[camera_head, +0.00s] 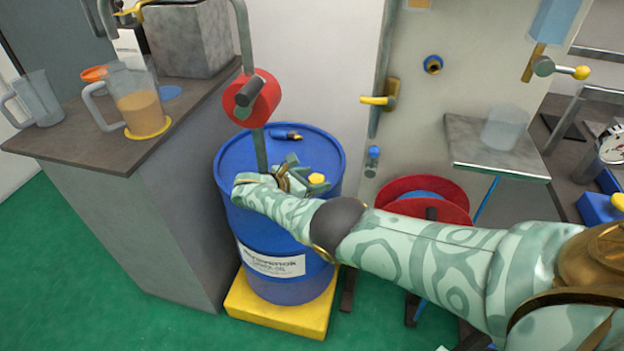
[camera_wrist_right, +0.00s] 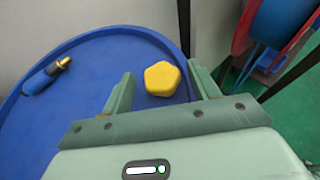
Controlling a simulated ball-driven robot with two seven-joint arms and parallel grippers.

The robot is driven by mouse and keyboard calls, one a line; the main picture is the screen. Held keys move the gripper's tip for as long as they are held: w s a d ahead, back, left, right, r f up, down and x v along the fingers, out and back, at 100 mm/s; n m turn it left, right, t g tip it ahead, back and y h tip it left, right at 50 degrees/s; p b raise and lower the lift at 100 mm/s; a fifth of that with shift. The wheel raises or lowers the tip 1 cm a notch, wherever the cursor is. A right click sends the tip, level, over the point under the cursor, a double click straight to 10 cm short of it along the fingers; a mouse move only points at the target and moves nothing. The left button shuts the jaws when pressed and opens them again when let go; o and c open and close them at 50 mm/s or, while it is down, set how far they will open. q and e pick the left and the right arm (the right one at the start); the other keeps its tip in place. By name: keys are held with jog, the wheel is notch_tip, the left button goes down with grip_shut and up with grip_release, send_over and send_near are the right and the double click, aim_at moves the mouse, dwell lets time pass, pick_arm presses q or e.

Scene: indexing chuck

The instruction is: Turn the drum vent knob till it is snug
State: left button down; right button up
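The blue drum (camera_head: 285,240) stands on a yellow block, with a label on its front. The yellow vent knob (camera_head: 317,178) is on the right part of its lid. In the right wrist view the knob (camera_wrist_right: 162,79) is a rounded, several-sided cap on the blue lid (camera_wrist_right: 90,75). My right gripper (camera_head: 300,172) is over the lid beside the knob. In the right wrist view its two fingers (camera_wrist_right: 162,92) are apart, one on each side of the knob, with gaps between. Whether the fingertips reach down to the knob's height is hard to tell. My left gripper is not in view.
A pump pipe with a red wheel (camera_head: 266,98) rises from the drum. A small blue fitting with a yellow tip (camera_wrist_right: 47,75) lies on the lid's left. A counter (camera_head: 110,140) with jugs stands left; a red reel (camera_head: 428,195) stands right.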

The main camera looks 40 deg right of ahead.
jog(key=p+v, duration=0.1)
jog(key=v, duration=1.5)
jog(key=shift+a, duration=0.2)
